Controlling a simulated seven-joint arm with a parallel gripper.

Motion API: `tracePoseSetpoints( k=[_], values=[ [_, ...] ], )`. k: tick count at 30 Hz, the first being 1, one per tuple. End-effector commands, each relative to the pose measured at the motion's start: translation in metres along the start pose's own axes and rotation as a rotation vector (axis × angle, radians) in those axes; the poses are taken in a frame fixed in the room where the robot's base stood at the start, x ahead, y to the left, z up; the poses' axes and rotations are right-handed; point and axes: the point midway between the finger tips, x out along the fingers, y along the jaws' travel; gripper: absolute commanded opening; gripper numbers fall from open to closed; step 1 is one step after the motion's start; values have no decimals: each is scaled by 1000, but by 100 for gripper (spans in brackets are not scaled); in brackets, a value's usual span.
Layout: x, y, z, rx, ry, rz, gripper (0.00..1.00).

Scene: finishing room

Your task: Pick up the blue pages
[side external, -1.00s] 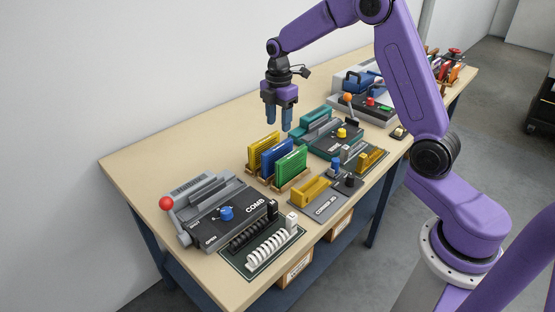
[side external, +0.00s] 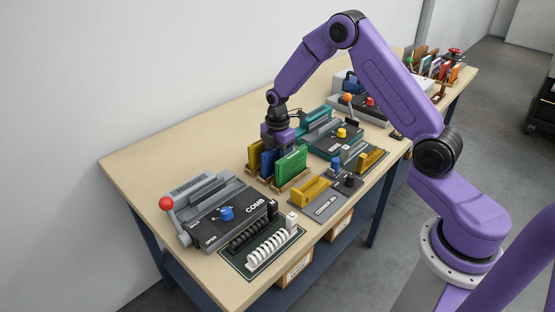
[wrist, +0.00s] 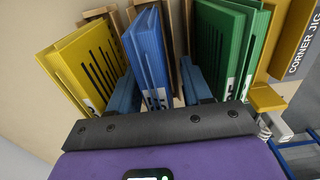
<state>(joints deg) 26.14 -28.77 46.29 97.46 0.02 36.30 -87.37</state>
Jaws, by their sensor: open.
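The blue pages (side external: 268,160) stand upright in a wooden rack, between the yellow pages (side external: 254,156) and the green pages (side external: 291,165). In the wrist view the blue pages (wrist: 150,62) rise between the two blue fingers of my gripper (wrist: 160,90). One finger is on the yellow side and the other on the green side. The jaws are open, with a visible gap on the green side; I cannot tell whether the left finger touches the blue pages. In the side view my gripper (side external: 277,145) is low over the rack, its fingers largely hidden by the pages.
The wooden rack (side external: 293,185) holds the pages closely side by side. A grey comb machine (side external: 215,212) with a red-knobbed lever stands in front left. A teal machine (side external: 325,130) stands behind right. The yellow corner jig (side external: 311,190) is close on the right. Bare table lies left of the rack.

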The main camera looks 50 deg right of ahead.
Motion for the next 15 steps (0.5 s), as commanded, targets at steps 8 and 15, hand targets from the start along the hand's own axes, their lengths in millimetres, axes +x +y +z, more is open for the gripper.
tracePoseSetpoints(
  k=[8, 15],
  values=[
    [5, 0, 0, 0, 0, 2, 49],
    [5, 0, 0, 0, 0, 1, 0]
  ],
)
